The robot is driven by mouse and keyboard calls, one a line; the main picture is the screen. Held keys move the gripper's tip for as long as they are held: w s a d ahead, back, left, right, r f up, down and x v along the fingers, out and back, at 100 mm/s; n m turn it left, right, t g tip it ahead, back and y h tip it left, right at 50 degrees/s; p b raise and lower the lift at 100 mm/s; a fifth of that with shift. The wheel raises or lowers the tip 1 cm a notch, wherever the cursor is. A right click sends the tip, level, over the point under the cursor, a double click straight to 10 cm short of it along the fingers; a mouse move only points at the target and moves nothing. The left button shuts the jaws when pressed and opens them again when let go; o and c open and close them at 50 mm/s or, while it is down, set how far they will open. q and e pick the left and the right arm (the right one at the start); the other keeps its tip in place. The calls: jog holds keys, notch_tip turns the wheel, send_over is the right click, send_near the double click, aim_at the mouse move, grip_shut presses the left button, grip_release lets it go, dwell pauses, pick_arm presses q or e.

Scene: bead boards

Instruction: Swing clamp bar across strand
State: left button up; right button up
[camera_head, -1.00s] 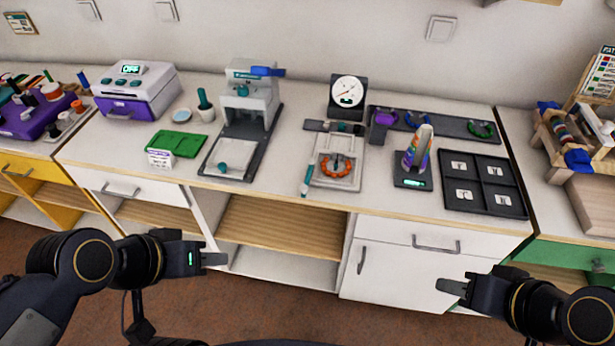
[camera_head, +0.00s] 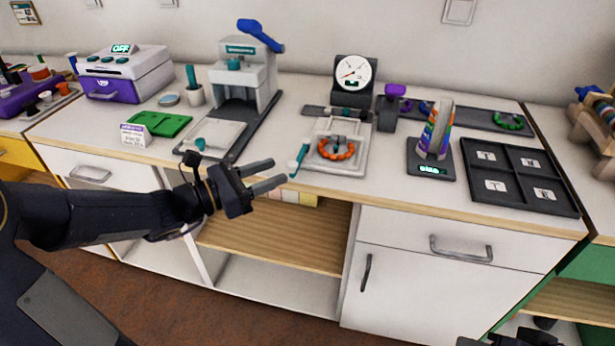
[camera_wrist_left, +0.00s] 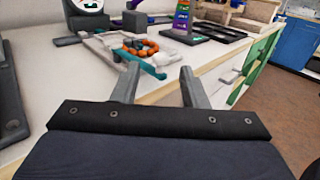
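The strand, a ring of orange beads (camera_head: 350,152), lies on a pale grey board (camera_head: 354,170) at the counter's front. A slim bar with a teal handle (camera_head: 299,160), apparently the clamp bar, runs along the board's left edge, beside the strand. My left gripper (camera_head: 279,171) is open and empty, just in front of the counter edge, left of the teal handle. In the left wrist view, the teal handle (camera_wrist_left: 147,66) shows beyond and between the open fingers (camera_wrist_left: 158,72), with the orange beads behind it. My right gripper (camera_head: 505,341) barely shows at the bottom edge.
A dial gauge (camera_head: 353,72) stands behind the board. A press with a blue lever (camera_head: 260,35) is on the left, a rainbow-striped stand (camera_head: 437,130) and black compartment tray (camera_head: 482,189) on the right. The counter's front edge (camera_head: 400,198) lies close to my left gripper.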

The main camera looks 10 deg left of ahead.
aim_at(289, 166)
pick_arm(q)
jog(key=b+x, duration=0.1)
jog(key=x, duration=0.6)
jog(key=shift+w+d+r, duration=0.1)
jog(key=shift+w+d, duration=0.05)
jog(key=shift+d, duration=0.1)
grip_shut()
